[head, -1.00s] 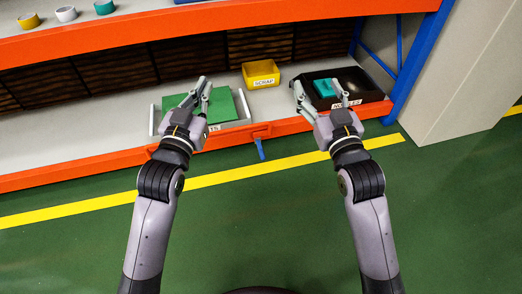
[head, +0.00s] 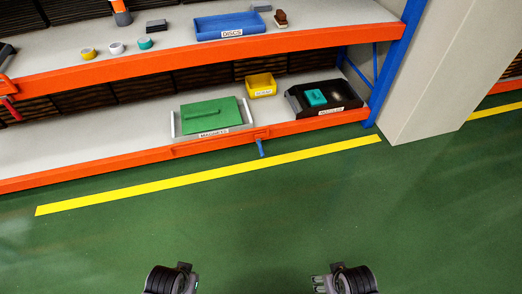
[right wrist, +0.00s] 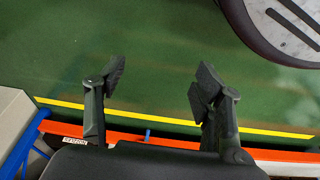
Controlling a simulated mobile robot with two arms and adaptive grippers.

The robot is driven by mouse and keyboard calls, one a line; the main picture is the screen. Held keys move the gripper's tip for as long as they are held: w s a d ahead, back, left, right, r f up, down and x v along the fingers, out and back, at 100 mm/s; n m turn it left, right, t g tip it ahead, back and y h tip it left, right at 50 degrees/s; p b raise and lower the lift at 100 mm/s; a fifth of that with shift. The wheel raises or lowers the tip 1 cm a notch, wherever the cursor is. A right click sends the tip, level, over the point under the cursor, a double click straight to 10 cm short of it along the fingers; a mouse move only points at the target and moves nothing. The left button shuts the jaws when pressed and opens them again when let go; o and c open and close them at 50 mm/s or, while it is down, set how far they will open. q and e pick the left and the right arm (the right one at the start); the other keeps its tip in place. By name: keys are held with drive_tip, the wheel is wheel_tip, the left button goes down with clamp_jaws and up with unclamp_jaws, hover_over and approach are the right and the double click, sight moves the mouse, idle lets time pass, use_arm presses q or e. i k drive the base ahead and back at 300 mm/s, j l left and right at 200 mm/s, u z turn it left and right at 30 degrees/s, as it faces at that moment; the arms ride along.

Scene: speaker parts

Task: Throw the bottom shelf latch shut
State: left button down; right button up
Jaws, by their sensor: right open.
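The bottom shelf latch has a blue handle (head: 261,147) that hangs down, slightly slanted, from the orange front beam (head: 215,145) of the lower shelf. The handle also shows small in the right wrist view (right wrist: 147,134). My right gripper (right wrist: 160,72) is open with nothing between its fingers; green floor shows through the gap. In the head view my right gripper sits at the bottom edge, well away from the latch. My left wrist (head: 172,280) shows at the bottom edge; its fingers cannot be made out. Neither arm touches the latch.
On the lower shelf are a white tray (head: 176,124) with a green lid (head: 222,118), a yellow bin (head: 261,86) and a black tray (head: 350,101) holding a teal block. A blue upright (head: 389,70) and a pale pillar (head: 430,70) stand right. The floor in front is clear.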

sight(261, 149)
drive_tip(key=i+j, duration=0.15)
drive_tip(key=i, duration=0.45)
drive_tip(key=i+j, duration=0.15)
drive_tip(key=i, duration=0.4)
drive_tip(key=i+j+z, duration=0.1)
drive_tip(key=i, duration=0.5)
drive_tip(key=j, duration=0.1)
